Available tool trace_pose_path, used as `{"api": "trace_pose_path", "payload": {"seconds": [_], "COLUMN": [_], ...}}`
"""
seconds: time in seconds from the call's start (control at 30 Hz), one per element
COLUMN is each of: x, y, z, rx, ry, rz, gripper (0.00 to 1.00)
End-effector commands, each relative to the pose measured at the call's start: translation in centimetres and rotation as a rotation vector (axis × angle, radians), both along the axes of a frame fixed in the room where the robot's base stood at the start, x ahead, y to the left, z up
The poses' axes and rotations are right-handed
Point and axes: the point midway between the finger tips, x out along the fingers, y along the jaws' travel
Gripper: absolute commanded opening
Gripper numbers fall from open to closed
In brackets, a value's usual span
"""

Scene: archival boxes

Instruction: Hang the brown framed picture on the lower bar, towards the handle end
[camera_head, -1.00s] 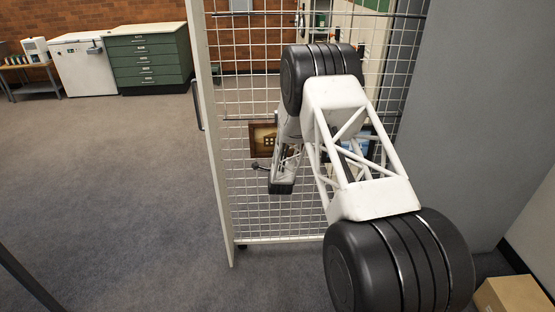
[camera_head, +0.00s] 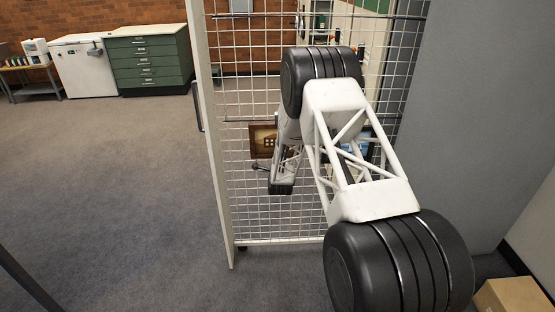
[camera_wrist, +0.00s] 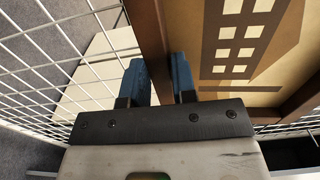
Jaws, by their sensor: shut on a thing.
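The brown framed picture (camera_head: 262,141) shows a tan building with pale windows. In the head view it is upright against the wire screen, just below the left part of the lower bar (camera_head: 254,119), on the side with the dark handle (camera_head: 197,106). My arm hides its right part, and I cannot tell whether it hangs on the bar. In the wrist view my gripper (camera_wrist: 158,66) has its blue fingers either side of the picture's brown frame (camera_wrist: 150,35), shut on it. In the head view the fingertips are hidden.
The upper bar (camera_head: 255,16) crosses the screen above. A blue picture (camera_head: 362,146) shows partly behind my arm. A grey wall (camera_head: 475,110) stands close on the right, with a cardboard box (camera_head: 512,296) below. The floor left of the screen is clear.

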Motion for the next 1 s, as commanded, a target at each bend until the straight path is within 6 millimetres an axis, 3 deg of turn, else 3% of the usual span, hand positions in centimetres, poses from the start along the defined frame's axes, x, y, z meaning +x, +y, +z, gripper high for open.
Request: {"api": "trace_pose_path", "payload": {"seconds": [0.03, 1.0], "x": [0.7, 0.2], "y": [0.1, 0.0], "z": [1.7, -1.2], "rx": [0.002, 0.000], "ry": [-0.026, -0.007], "rz": [0.000, 0.000], "gripper": [0.00, 0.00]}}
